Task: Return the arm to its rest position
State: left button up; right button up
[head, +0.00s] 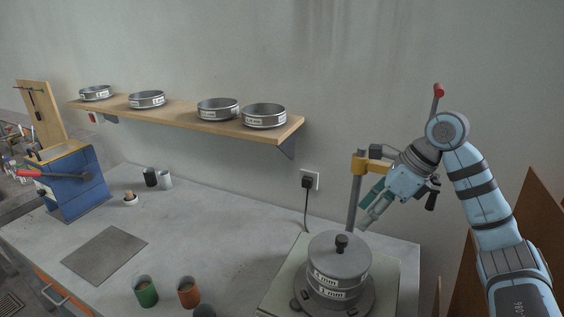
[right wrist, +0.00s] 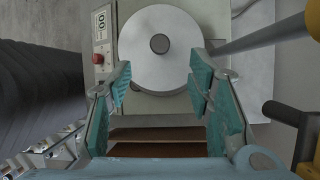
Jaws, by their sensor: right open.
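My right arm (head: 480,205) comes in from the right. Its gripper (head: 374,207) points down and left, above and to the right of the sieve stack (head: 338,266) on the shaker. In the right wrist view the gripper (right wrist: 160,82) is open, with its green pads apart and nothing between them. The stack's round lid (right wrist: 158,48) with a dark knob lies beyond the fingertips. I see no contact between them. My left gripper is not in view.
A post with a yellow clamp (head: 370,165) stands close beside the gripper. A shelf (head: 190,117) holds several sieves (head: 217,110). A green cup (head: 146,292) and an orange cup (head: 188,292) stand on the bench. A blue device (head: 75,182) is at left. The bench's middle is mostly clear.

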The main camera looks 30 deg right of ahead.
aim_at(342, 238)
jog(key=x, duration=1)
jog(key=shift+w+r+p, duration=0.15)
jog(key=shift+r+p, duration=0.2)
jog(key=shift+p, duration=0.05)
jog(key=shift+a, duration=0.1)
